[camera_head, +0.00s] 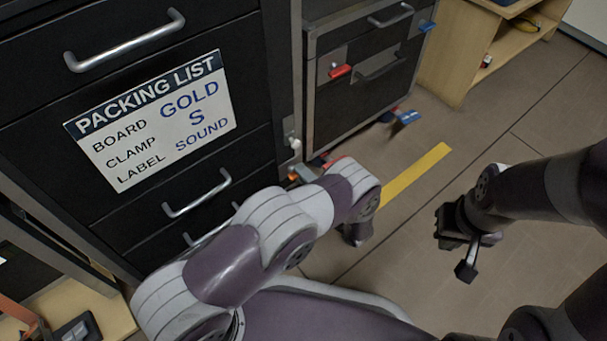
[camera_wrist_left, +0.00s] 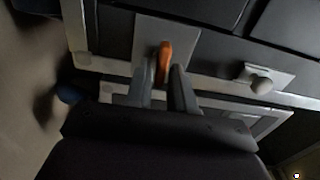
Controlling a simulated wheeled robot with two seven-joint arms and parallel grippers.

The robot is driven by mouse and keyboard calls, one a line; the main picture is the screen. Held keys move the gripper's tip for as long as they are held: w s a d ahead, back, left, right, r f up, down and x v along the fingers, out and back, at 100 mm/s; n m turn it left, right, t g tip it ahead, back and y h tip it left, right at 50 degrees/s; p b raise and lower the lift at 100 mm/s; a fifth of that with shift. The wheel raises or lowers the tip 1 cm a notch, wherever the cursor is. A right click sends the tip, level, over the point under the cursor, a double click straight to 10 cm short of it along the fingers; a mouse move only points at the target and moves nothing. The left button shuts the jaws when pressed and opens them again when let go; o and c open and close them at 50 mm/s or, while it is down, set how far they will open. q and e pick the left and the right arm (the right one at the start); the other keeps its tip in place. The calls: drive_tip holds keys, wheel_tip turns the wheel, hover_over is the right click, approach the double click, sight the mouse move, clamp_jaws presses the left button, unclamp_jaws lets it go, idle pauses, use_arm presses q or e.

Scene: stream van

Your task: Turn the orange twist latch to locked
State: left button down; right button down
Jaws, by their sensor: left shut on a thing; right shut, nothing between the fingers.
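In the left wrist view the orange twist latch (camera_wrist_left: 165,61) stands on a light grey plate (camera_wrist_left: 150,35) on the dark cabinet front. The two fingers of my left gripper (camera_wrist_left: 161,85) are closed around it, one on each side. The latch looks roughly in line with the fingers. In the head view my left arm hides most of that gripper and the latch. My right gripper (camera_head: 467,270) is shut and empty, above the floor at the right.
A white knob (camera_wrist_left: 262,85) sits on its own plate beside the latch. A packing list sign (camera_head: 155,115) is on the drawer cabinet at the left. Another cabinet has a red handle (camera_head: 340,71). Yellow tape (camera_head: 415,174) marks the open floor.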

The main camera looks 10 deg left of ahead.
use_arm(q)
drive_tip(key=shift+m, duration=0.3)
drive_tip(key=c, duration=1.2)
unclamp_jaws()
drive_tip(key=p+v, duration=0.4)
drive_tip(key=v, duration=0.8)
drive_tip(key=shift+s+d, duration=0.3)
